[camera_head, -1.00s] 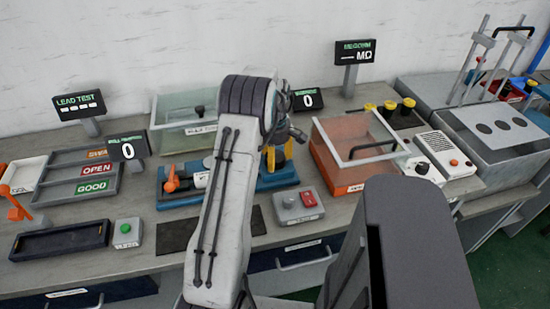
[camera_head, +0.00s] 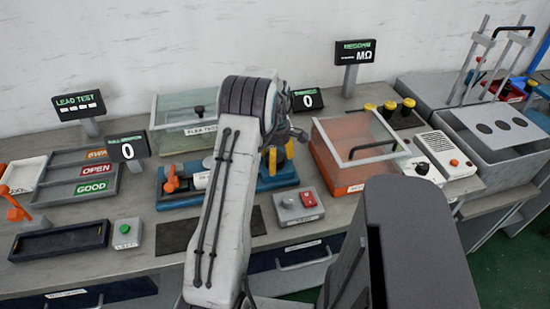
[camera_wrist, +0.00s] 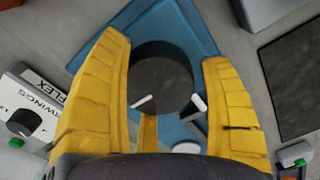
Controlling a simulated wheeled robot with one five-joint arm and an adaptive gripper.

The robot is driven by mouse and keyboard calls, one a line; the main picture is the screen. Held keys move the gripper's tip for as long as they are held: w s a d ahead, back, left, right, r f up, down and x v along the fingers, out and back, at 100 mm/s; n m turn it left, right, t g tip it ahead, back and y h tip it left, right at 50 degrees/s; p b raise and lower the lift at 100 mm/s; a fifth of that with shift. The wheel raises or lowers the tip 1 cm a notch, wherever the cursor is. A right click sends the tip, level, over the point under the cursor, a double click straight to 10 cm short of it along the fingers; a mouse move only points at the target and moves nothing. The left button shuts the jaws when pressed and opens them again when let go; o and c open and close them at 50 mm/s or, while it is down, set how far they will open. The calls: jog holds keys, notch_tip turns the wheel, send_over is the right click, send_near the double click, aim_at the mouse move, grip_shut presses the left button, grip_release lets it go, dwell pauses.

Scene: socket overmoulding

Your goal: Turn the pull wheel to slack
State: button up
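A dark round wheel (camera_wrist: 163,78) with a white mark near its lower left edge sits on a blue base (camera_wrist: 197,25) in the wrist view. It looks like the pull wheel. My gripper (camera_wrist: 165,50) has its two yellow fingers apart, one on each side of the wheel. Narrow gaps seem to show on both sides, so the fingers look open around it. In the head view the blue machine (camera_head: 282,178) stands behind my arm, and my gripper's yellow fingers (camera_head: 279,155) are over its right part. The wheel is hidden there by my arm.
A labelled box with a black knob (camera_wrist: 30,118) lies left of the wheel. A grey switch box with a red button (camera_head: 298,207) stands in front of the machine. A red-walled clear-lidded bin (camera_head: 345,187) is to its right, and a dark mat (camera_head: 176,237) lies in front.

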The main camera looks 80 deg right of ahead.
jog(key=shift+o, duration=1.4)
jog(key=shift+r, duration=0.15)
jog(key=shift+d, duration=0.1)
notch_tip(320, 180, up, 12)
